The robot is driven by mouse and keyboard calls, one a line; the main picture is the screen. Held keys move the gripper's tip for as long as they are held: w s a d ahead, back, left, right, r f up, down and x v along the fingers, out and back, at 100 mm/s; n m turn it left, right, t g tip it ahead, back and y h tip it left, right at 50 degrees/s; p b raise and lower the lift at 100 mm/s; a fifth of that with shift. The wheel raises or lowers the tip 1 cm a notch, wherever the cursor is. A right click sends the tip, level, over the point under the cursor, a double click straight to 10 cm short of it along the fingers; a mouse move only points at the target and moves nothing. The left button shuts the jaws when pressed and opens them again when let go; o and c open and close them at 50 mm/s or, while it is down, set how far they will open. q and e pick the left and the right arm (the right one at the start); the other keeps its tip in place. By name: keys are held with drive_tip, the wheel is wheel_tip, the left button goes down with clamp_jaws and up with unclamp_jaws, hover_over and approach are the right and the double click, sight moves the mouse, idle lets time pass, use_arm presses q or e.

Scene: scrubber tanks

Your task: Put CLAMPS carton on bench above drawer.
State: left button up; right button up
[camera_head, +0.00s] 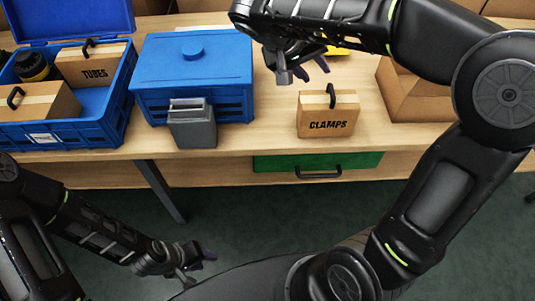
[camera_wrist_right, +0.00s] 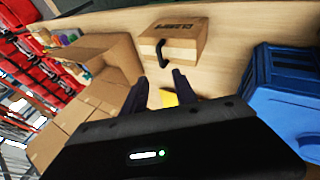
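The CLAMPS carton (camera_head: 325,118) is a small brown box with a black top handle. It stands upright on the wooden bench (camera_head: 275,137), above the green drawer (camera_head: 235,163) (camera_head: 360,161), label facing me. My right gripper (camera_head: 304,70) is open and empty, above and behind-left of the carton, not touching it. In the right wrist view the carton (camera_wrist_right: 178,42) and its handle lie beyond the two spread fingers (camera_wrist_right: 160,90). My left gripper (camera_head: 198,267) hangs low in front of the bench, empty, fingers apparently apart.
A blue lidded box (camera_head: 195,65) and a grey bin (camera_head: 192,125) stand left of the carton. An open blue crate (camera_head: 75,135) holds a TUBES carton (camera_head: 93,70), another carton and a dark jar. Brown cartons (camera_head: 415,100) stand at right. A yellow item (camera_head: 337,51) lies behind.

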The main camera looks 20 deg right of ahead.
drive_tip(key=s+a+f+n+g+y, duration=0.1)
drive_tip(key=s+a+f+y, duration=0.15)
drive_tip(key=a+f, duration=0.45)
drive_tip(key=s+a+f+n+g+y, duration=0.1)
drive_tip(key=a+f+n+y, duration=0.15)
drive_tip(key=f, duration=0.85)
drive_tip(key=s+a+f+n+g+y, duration=0.1)
drive_tip(key=s+a+f+y, duration=0.15)
drive_tip(key=a+f, duration=0.5)
drive_tip(key=s+a+f+m+t+y, duration=0.1)
drive_tip(key=s+a+f+m+y, duration=0.1)
drive_tip(key=s+f, duration=0.4)
drive_tip(key=s+a+f+m+y, duration=0.1)
drive_tip(key=s+a+f+y, duration=0.1)
drive_tip(key=s+f, duration=0.4)
wheel_tip(320, 180, down, 5)
drive_tip(key=shift+a+m+t, duration=0.35)
drive_tip(key=shift+a+t, duration=0.05)
drive_tip(key=shift+a, duration=0.3)
